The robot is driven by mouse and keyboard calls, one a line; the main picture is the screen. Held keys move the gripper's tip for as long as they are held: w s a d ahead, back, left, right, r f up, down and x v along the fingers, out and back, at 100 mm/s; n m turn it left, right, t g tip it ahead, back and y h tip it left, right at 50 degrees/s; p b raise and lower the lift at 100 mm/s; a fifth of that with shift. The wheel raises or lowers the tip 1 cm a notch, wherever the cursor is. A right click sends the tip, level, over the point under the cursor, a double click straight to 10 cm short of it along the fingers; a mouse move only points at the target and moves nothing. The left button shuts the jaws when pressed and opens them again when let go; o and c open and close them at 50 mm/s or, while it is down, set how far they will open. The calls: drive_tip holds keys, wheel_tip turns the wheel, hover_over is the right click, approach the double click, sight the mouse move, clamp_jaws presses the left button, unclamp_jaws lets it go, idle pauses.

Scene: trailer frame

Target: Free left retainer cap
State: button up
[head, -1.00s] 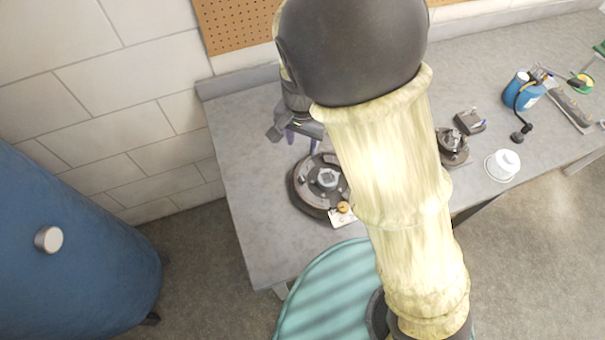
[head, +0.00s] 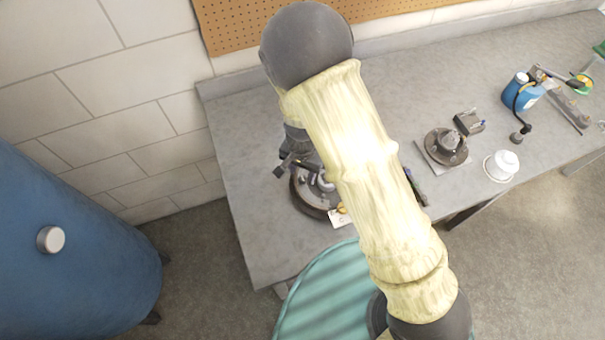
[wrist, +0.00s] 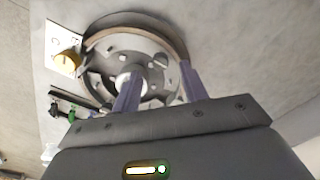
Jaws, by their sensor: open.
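The round brake assembly (head: 306,203) lies on the bench at the left, partly hidden by my arm in the head view. In the wrist view, the brake assembly (wrist: 100,64) shows a dark rim, inner grey parts and a pale central hub. My gripper (wrist: 160,70) is open and empty, with its two purple-grey fingers over the assembly. The left finger overlaps the hub, and the right finger lies near the rim. I cannot make out the left retainer cap; it is too small or hidden. In the head view my gripper is mostly hidden above the assembly.
A white card (wrist: 60,42) with a yellow round piece (wrist: 67,62) lies beside the assembly. Slim tools (wrist: 65,107) lie nearby. A hub on a plate (head: 446,147), a white lidded pot (head: 502,165) and a blue bottle (head: 521,92) stand to the right on the bench.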

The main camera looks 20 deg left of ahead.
sight(302, 179)
drive_tip(key=shift+f, duration=1.7)
drive_tip(key=shift+c, duration=0.2)
clamp_jaws()
